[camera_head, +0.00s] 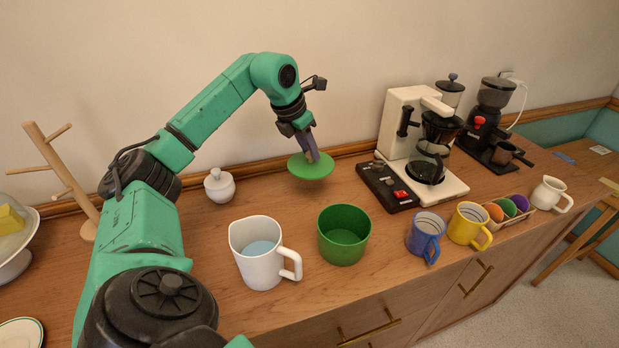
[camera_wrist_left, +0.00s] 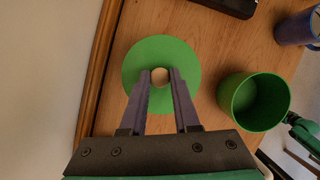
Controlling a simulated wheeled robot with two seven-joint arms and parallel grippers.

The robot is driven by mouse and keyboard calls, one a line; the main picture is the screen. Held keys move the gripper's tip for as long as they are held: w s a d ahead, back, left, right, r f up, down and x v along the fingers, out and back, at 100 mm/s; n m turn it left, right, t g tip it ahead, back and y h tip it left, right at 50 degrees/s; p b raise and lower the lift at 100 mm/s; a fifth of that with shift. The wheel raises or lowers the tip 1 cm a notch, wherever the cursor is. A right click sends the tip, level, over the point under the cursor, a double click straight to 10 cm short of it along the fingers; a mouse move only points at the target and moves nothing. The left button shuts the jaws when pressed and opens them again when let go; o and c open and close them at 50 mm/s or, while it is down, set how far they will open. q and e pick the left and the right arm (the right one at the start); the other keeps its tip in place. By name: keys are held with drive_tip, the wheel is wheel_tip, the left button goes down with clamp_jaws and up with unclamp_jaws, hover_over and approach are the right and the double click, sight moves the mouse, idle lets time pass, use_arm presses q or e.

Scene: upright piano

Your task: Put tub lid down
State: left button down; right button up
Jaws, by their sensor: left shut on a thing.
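The green tub lid (camera_head: 311,170) is a flat round disc near the wall, behind the green tub. My left gripper (camera_head: 312,154) comes down on it from above and is shut on its knob. I cannot tell whether the lid touches the counter. The green tub (camera_head: 344,236) stands open and upright in front of the lid; it also shows in the left wrist view (camera_wrist_left: 234,100). My right gripper is not in view.
A white pitcher (camera_head: 248,262) stands left of the tub. A small white lidded pot (camera_head: 219,187) is left of the lid. A dark scale-like device (camera_head: 384,187) and coffee maker (camera_head: 400,125) stand right. Blue (camera_head: 426,231) and yellow (camera_head: 467,224) mugs line the front.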

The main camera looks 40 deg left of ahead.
sight(295, 171)
use_arm(q)
wheel_tip(295, 171, down, 10)
drive_tip(key=shift+r, duration=0.15)
drive_tip(key=shift+w, duration=0.1)
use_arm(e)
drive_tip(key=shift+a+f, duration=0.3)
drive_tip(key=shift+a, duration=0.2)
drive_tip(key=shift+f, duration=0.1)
use_arm(q)
drive_tip(key=c, duration=0.6)
unclamp_jaws()
drive_tip(key=shift+c, duration=0.2)
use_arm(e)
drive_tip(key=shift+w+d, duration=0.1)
use_arm(q)
drive_tip(key=shift+r, duration=0.25)
drive_tip(key=b+v, duration=0.1)
drive_tip(key=v, duration=1)
drive_tip(key=shift+s+r+b, duration=0.2)
drive_tip(key=shift+r+b, duration=0.1)
drive_tip(key=shift+b, duration=0.05)
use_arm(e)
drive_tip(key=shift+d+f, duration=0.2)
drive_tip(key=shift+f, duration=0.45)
